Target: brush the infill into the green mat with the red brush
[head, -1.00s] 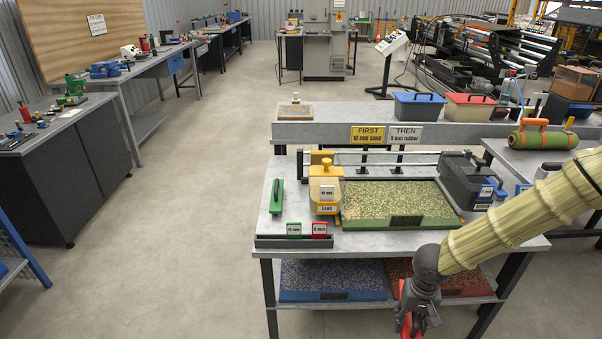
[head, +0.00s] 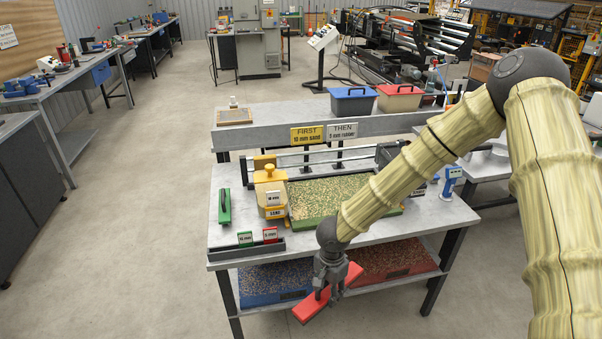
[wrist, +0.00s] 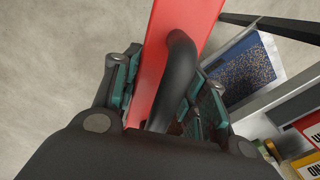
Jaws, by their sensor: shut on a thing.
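The green mat (head: 328,196) lies on the grey workbench, with tan and green infill granules spread over its top. My gripper (head: 332,284) hangs in front of the bench's front edge, below the bench top and apart from the mat. It is shut on the red brush (head: 313,305). In the wrist view the red brush (wrist: 174,50) shows with its black handle (wrist: 180,75) between the fingers. The brush's bristles are hidden. My arm covers the right part of the mat in the head view.
A yellow sand box (head: 270,192) stands at the mat's left, and a dark box (head: 391,155) is partly hidden behind my arm. A green tool (head: 224,206) lies at the bench's left. Blue (head: 268,284) and red (head: 388,262) mats lie on the lower shelf.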

